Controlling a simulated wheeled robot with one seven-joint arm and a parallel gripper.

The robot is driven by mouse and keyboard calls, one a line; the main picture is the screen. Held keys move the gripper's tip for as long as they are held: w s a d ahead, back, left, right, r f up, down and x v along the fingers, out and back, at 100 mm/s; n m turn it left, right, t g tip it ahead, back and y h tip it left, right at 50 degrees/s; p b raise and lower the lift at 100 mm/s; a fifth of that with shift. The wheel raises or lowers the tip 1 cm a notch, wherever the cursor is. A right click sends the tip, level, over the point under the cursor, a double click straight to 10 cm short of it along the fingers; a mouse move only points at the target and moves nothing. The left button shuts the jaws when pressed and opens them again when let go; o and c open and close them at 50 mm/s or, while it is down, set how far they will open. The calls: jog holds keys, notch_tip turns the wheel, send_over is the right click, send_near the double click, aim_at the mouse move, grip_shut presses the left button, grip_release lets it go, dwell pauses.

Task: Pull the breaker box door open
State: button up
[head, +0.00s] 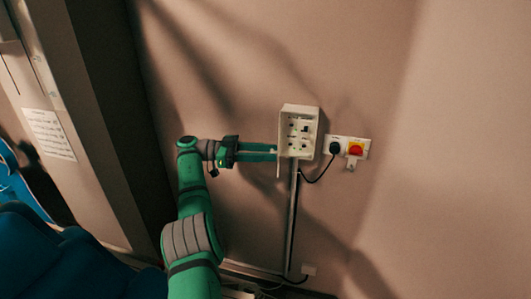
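The breaker box (316,128) is a small cream box on the wall right of centre. Its front shows several dark switches or sockets on a pale panel. A thin pale strip (279,168) at its lower left edge looks like the door seen nearly edge-on, standing out from the box. My green gripper (275,151) reaches in from the left, its fingertips at this strip. I cannot tell whether the fingers touch or grip it, as they are small and seen from the side.
A wall plate with a black plug (335,148) and a red-yellow switch (355,149) sits right of the box. A grey conduit (293,220) runs down below. A dark door frame (100,120) and blue seating (60,255) are at left. The wall at right is bare.

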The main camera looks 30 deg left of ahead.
jog(key=s+d+r, duration=0.3)
jog(key=s+r, duration=0.3)
jog(key=s+d+r, duration=0.3)
jog(key=s+r, duration=0.3)
jog(key=r, duration=0.1)
jog(key=shift+s+d, duration=0.25)
dwell(0.6)
dwell(0.4)
